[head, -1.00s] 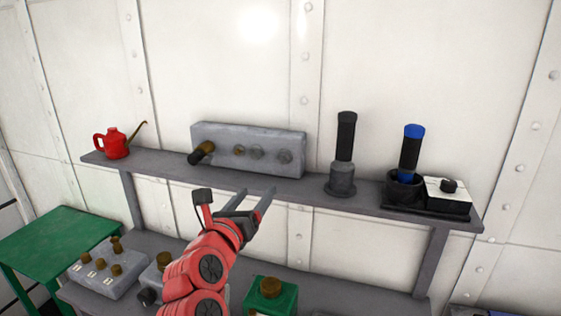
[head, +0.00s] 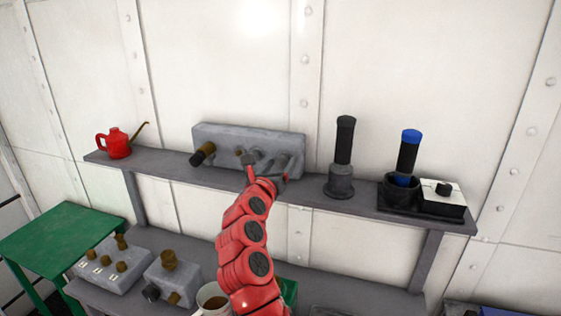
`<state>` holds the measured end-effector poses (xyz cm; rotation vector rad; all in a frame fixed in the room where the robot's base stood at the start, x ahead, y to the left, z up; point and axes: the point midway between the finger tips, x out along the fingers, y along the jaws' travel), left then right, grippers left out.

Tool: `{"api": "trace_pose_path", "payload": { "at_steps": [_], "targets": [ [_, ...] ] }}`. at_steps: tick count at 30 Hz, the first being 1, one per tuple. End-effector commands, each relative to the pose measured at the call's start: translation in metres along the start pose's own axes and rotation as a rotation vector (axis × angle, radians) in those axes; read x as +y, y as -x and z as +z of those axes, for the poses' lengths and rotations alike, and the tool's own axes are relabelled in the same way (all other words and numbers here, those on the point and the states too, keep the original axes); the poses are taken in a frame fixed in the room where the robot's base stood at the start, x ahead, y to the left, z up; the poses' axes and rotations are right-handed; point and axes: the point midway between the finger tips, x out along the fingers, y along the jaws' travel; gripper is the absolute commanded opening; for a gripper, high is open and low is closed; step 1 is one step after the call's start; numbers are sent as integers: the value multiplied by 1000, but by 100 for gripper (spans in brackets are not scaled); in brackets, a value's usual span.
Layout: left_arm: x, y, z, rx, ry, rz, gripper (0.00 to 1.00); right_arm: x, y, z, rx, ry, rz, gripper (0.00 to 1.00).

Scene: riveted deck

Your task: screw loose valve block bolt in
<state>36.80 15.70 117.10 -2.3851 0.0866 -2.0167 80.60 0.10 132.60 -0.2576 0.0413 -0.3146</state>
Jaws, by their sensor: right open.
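The grey valve block (head: 225,133) stands on the upper shelf against the wall. A bolt with a dark head and brown shank (head: 202,154) sticks well out of its left end. Another brownish bolt (head: 239,152) sits closer to the face, right of it. My right gripper (head: 270,163) is open in front of the right half of the block and partly hides the bolts there. I cannot tell whether its fingers touch the block or are around a bolt. My left gripper is not in view.
The upper shelf (head: 312,192) also holds a red oil can (head: 117,144), a black-handled tool in a grey stand (head: 343,150), a blue-topped tool (head: 409,150) and a white box with a black knob (head: 440,202). Below are fitting blocks, a mug (head: 210,300) and a green table (head: 55,240).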

Motion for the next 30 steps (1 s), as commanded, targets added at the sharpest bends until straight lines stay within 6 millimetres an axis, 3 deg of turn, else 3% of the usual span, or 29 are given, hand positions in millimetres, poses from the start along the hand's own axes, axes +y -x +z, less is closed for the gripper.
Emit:
{"api": "trace_pose_path", "payload": {
  "at_steps": [12,24,30],
  "targets": [
    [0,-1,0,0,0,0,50,1,-6,-1,-1,2,3,69],
    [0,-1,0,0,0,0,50,1,-6,-1,0,1,2,0],
    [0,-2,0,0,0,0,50,1,-6,0,0,-2,2,0]
  ]
}}
